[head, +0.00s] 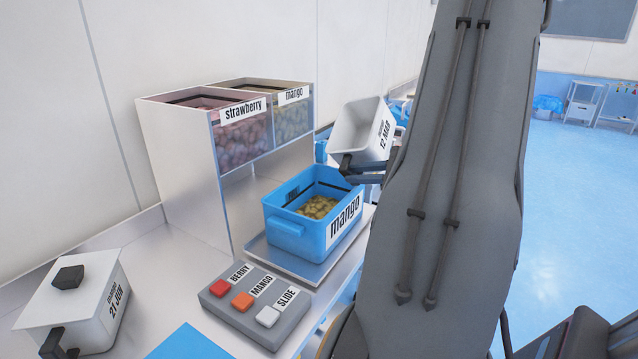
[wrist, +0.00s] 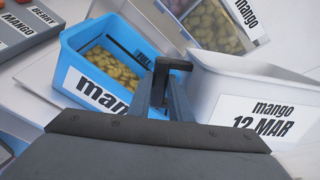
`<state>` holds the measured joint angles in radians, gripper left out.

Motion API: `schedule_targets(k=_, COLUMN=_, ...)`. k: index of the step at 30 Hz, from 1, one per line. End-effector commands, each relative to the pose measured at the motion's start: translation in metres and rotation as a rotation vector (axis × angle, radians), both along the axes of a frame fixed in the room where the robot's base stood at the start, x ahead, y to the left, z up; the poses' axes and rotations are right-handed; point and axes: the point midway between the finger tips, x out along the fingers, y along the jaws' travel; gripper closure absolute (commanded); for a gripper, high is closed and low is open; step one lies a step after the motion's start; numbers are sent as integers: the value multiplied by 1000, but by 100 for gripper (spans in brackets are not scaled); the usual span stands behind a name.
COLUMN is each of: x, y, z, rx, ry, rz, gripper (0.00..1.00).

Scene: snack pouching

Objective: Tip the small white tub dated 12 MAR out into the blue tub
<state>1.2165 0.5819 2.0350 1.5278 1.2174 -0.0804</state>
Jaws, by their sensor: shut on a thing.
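The small white tub labelled 12 MAR (head: 362,128) is held up at the upper right of the blue tub, tilted, in the head view. It also shows at the right of the wrist view (wrist: 232,85), with "mango" above its date. My gripper (head: 350,170) is shut on the white tub's dark handle (wrist: 172,66). My arm hides part of this in the head view. The blue tub labelled mango (head: 282,226) stands on a metal tray below and left of the white tub. Yellow pieces (head: 318,207) lie in its bottom. The white tub's inside looks empty where visible.
A dispenser with strawberry (head: 241,112) and mango (head: 294,96) bins stands behind the blue tub. A button box (head: 255,302) marked BERRY, MANGO and SLIDE sits in front. A lidded white tub dated 21 JUN (head: 85,300) stands at the left. Bare counter lies between.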

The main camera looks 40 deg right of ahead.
Motion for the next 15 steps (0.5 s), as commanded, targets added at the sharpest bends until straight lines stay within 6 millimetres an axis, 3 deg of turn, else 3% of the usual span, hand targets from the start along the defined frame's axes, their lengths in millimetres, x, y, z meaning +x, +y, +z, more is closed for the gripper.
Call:
schedule_targets(k=6, x=-3, y=-12, z=9, rx=208, ry=-43, rz=1, gripper=100)
schedule_targets(k=11, x=-4, y=-20, z=0, rx=346, ry=-72, rz=3, gripper=100)
schedule_targets(k=15, x=-6, y=-28, z=13, rx=484, ry=-101, rz=3, gripper=100)
